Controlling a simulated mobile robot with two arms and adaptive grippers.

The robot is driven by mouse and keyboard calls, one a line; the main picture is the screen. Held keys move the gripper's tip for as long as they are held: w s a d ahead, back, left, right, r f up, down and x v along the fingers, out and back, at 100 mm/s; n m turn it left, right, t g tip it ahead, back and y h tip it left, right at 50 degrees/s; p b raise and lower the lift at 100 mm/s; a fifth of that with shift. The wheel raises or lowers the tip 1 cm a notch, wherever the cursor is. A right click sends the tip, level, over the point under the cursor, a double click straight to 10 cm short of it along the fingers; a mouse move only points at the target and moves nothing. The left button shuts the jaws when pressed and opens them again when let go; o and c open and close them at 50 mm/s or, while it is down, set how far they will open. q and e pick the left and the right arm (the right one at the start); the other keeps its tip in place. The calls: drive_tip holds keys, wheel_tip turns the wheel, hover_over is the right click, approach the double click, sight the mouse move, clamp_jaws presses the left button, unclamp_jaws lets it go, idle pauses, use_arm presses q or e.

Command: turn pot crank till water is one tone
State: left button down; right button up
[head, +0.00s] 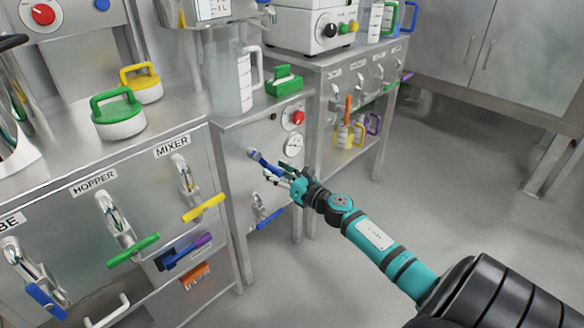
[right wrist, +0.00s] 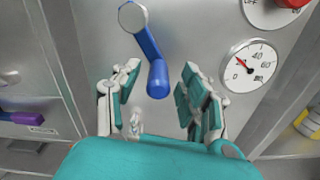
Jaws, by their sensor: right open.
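The blue pot crank (head: 262,158) is on the front panel of the steel stand, below a clear graduated pot (head: 232,82). The pot looks pale grey; I cannot tell whether its water has one tone or more. In the right wrist view the crank (right wrist: 152,55) has a round silver hub, and its blue arm slants down right to a knob. My right gripper (head: 283,174) is open at the crank. In its wrist view the fingers (right wrist: 158,88) stand apart on either side of the knob, with visible gaps. My left gripper is not in view.
A dial gauge (right wrist: 250,64) and a red knob (head: 292,118) sit right of the crank. A tap with a blue handle (head: 268,218) is below. The cabinet at left has several taps, including a yellow-handled one (head: 204,207). Floor at right is clear.

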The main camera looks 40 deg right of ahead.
drive_tip(key=s, duration=1)
drive_tip(key=shift+s+d, duration=0.3)
drive_tip(key=shift+d, duration=0.15)
idle(0.3)
